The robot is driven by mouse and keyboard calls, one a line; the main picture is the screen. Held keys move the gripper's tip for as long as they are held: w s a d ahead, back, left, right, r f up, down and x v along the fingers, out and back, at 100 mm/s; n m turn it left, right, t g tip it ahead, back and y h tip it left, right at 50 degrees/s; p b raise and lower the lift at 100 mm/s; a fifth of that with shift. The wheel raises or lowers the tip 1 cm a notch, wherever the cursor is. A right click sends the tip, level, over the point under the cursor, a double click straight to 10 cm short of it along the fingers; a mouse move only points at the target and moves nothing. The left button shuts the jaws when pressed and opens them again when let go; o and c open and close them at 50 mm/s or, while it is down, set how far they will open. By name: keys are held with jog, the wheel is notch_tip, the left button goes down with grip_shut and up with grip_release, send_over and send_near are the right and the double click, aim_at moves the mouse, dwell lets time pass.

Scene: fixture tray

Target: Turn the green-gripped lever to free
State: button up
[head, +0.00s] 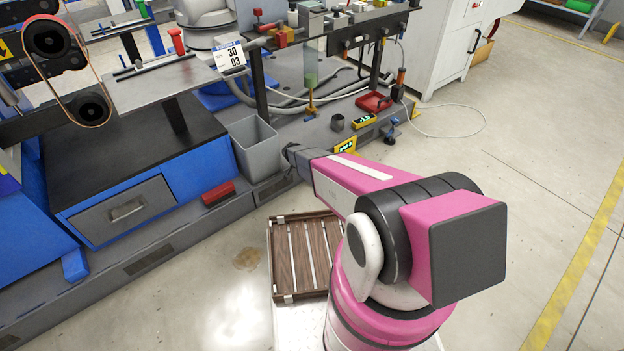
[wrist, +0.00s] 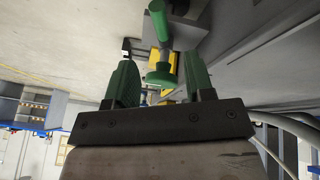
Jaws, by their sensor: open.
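In the wrist view my gripper (wrist: 159,63) is open, with its two green fingers spread apart. In the head view a green upright grip (head: 311,80) on a yellow stem stands on the grey machine base, probably the same lever.
A grey bin (head: 256,147) stands left of the lever. A yellow block (head: 362,121), a red tray (head: 374,102) and a small dark cup (head: 337,122) lie to its right. A lever with a red grip (head: 178,42) is at upper left.

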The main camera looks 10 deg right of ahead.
jog(key=x, duration=0.9)
jog(key=shift+d+f, duration=0.1)
jog(key=shift+f, duration=0.3)
grip_shut()
